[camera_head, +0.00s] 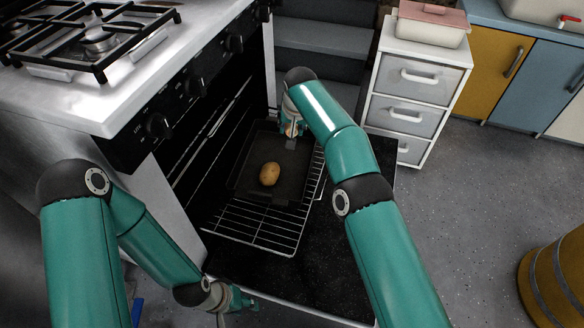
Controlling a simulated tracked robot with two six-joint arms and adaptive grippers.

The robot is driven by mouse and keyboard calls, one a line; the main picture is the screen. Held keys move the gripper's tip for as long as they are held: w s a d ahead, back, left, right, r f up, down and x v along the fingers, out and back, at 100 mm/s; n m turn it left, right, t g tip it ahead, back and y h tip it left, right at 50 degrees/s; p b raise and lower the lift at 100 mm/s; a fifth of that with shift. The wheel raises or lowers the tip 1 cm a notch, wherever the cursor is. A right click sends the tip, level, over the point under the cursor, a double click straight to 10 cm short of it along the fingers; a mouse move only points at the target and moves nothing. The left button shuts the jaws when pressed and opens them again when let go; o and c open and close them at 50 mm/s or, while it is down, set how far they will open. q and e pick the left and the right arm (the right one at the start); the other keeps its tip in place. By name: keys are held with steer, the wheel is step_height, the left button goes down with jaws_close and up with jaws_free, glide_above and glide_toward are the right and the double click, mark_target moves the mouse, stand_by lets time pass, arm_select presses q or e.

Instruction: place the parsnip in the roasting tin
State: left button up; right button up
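The dark roasting tin (242,186) sits on the wire oven rack, and a roundish tan potato (269,174) lies in it. I cannot make out a parsnip for certain. My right gripper (292,143) is over the far right part of the tin, mostly hidden by its own wrist. A small pale orange patch shows at it, too small to identify. My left gripper (243,300) is low at the front, near the front edge of the lowered oven door, away from the tin. Its fingers are small and dark here, and their opening is unclear.
The wire rack (262,226) is pulled out over the lowered black oven door (325,265). The white stove (75,90) stands left. A white drawer unit (414,80) with a pink-lidded container (430,22) stands behind right. A barrel (558,275) stands at right; the floor between is clear.

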steer(key=b, duration=0.2)
glide_above(291, 164)
steer(key=s, duration=0.2)
steer(key=f, duration=0.8)
steer(key=shift+w+d, duration=0.2)
steer(key=shift+w, duration=0.05)
arm_select(q)
steer(key=shift+f+b, duration=1.05)
steer(key=shift+f, duration=1.55)
arm_select(e)
steer(key=shift+f, duration=3.35)
steer(key=o, duration=1.1)
steer(key=shift+o, duration=0.2)
steer(key=shift+s+r, duration=0.15)
steer(key=shift+r, duration=0.4)
arm_select(q)
step_height(291, 164, up, 2)
steer(key=shift+r+p, duration=0.25)
steer(key=shift+p, duration=1)
arm_select(e)
steer(key=a+v, duration=0.1)
steer(key=v, duration=1)
steer(key=shift+d, duration=0.5)
